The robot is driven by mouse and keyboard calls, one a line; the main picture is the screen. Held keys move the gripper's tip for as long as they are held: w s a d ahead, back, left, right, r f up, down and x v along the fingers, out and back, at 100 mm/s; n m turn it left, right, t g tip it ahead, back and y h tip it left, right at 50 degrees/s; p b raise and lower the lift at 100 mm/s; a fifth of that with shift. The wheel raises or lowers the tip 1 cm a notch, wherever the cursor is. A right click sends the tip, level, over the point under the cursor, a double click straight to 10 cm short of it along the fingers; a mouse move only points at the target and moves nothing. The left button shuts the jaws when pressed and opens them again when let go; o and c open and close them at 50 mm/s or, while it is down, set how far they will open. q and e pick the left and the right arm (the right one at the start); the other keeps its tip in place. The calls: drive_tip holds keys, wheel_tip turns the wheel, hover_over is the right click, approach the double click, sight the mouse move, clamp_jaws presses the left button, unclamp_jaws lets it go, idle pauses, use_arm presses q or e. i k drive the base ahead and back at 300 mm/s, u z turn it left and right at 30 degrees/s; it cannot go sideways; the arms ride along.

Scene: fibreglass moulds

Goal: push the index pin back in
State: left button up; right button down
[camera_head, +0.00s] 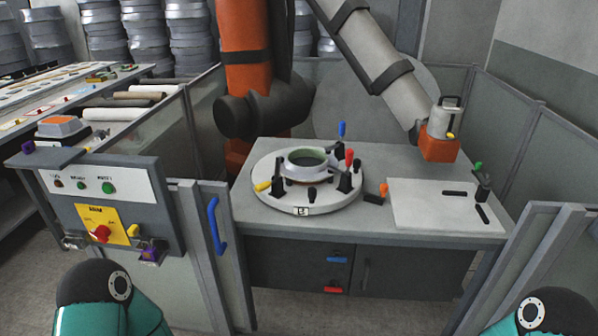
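A round white turntable (328,205) stands on the grey bench, with a ring-shaped mould (306,163) at its middle. Around the mould are toggle clamps, one with a blue handle (342,130) and one with a red handle (349,158). A yellow handle (263,186) sticks out at the turntable's left edge, and an orange-tipped black piece (382,190) lies at its right. I cannot tell which part is the index pin, or how far out it is. Only teal links of my arms show at the bottom corners; neither gripper is in view.
A control box with a yellow panel and red switch (102,232) stands at the left. A gate with a blue handle (216,226) and fence panels flank the bench (262,215). An orange-and-grey robot arm (372,70) hangs over the bench, above a white board (430,207).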

sight(384, 188)
drive_tip(key=u, duration=0.3)
drive_tip(key=i, duration=1.6)
drive_tip(key=z, duration=0.25)
